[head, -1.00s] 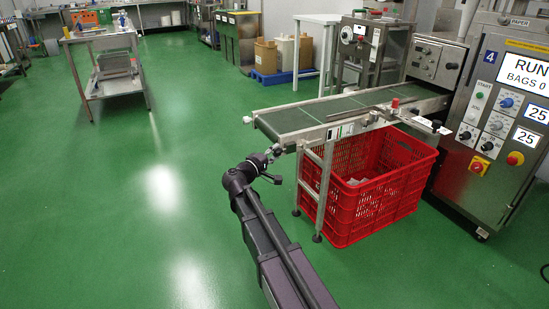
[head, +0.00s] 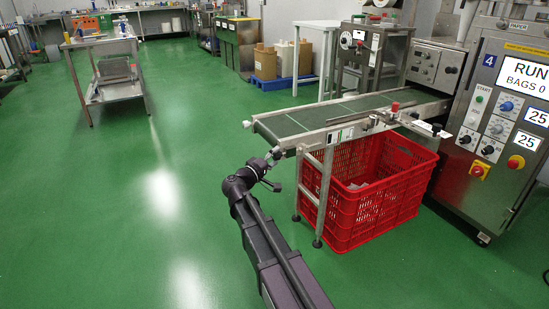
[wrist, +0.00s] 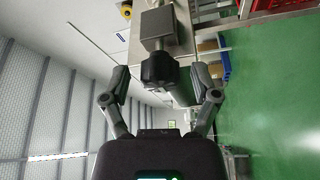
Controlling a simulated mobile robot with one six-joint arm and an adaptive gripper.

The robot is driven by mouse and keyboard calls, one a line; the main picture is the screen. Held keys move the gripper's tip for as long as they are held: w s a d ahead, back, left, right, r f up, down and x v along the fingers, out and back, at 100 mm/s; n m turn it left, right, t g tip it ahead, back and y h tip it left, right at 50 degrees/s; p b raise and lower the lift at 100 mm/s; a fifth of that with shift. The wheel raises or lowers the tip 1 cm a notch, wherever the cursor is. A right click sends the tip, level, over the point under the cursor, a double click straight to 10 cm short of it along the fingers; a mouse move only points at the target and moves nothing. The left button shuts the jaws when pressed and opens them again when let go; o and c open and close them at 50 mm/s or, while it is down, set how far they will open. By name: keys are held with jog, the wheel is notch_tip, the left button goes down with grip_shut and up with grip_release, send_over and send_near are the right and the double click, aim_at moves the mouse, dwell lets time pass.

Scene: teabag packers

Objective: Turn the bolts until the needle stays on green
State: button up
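In the wrist view my gripper (wrist: 162,82) is open, its two fingers spread apart. A black round bolt head or knob (wrist: 158,67) on a grey metal block (wrist: 157,28) shows between the fingers, with a gap on each side. In the head view my gripper is small and close to the near left end of the conveyor (head: 290,124), by its leg frame. A small bolt-like end (head: 247,124) sticks out at the conveyor's far left corner. A small white and green plate (head: 340,133) is on the conveyor's side; no needle can be made out on it.
A red crate (head: 345,217) stands under the conveyor, close to my arm. The packing machine (head: 465,185) is at the right, its screen (head: 525,76) reading RUN, BAGS 0. A steel table (head: 95,42) stands back left. The green floor (head: 120,215) at left is clear.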

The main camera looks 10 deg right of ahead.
jog(key=shift+r+n+y+p, duration=0.1)
jog(key=shift+n+y+p, duration=0.2)
jog(key=shift+n, duration=0.2)
